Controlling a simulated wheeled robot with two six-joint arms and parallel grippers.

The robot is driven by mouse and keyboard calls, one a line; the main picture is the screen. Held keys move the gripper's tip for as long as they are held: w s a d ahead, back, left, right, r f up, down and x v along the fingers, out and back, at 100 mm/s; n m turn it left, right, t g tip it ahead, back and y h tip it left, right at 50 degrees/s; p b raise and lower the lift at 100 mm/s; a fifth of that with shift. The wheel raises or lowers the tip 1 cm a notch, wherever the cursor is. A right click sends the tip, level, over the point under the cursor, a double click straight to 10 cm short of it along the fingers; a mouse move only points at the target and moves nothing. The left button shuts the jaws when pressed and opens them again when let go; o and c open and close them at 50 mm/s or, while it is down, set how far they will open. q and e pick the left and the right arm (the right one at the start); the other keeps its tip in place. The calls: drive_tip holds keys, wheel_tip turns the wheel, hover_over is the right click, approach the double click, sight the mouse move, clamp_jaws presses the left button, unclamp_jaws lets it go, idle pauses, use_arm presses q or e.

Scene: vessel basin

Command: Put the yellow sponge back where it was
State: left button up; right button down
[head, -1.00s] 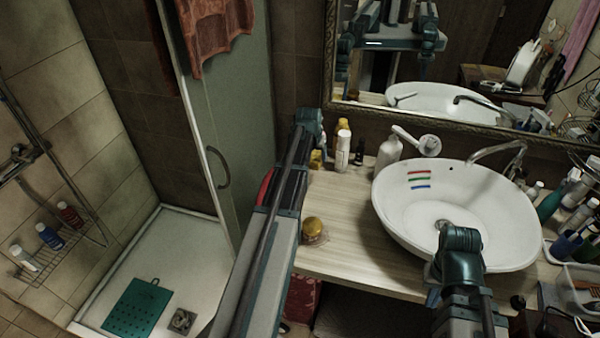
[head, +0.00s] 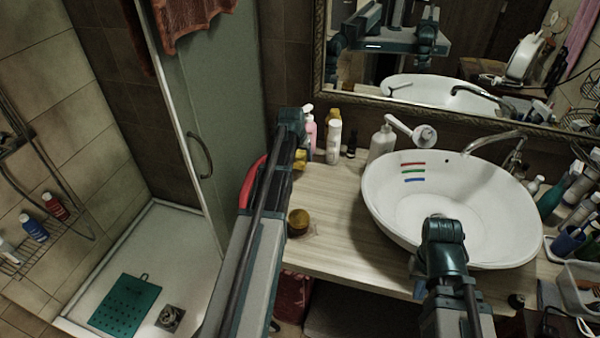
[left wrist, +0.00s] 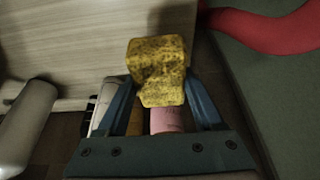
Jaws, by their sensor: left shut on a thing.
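The yellow sponge (head: 299,160) shows in the head view just right of my left arm's end, by the back left of the counter. In the left wrist view, the sponge (left wrist: 158,65) sits between the two blue fingers of my left gripper (left wrist: 158,88), which is shut on it. The counter's wood top (head: 335,200) lies beside it in the head view; I cannot tell whether the sponge touches it. My right arm ends over the front of the white basin (head: 385,215); its fingers are hidden, so their opening does not show.
A white bottle (head: 333,142), a pink bottle (head: 310,132) and a pump dispenser (head: 382,143) stand along the counter's back. A round brown-yellow item (head: 299,219) lies at the counter's left front. A red curved object (head: 250,183) is left of my arm. The counter's middle is bare.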

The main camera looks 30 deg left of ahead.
use_arm(q)
drive_tip(key=shift+f, duration=0.45)
use_arm(e)
drive_tip(key=shift+f, duration=0.5)
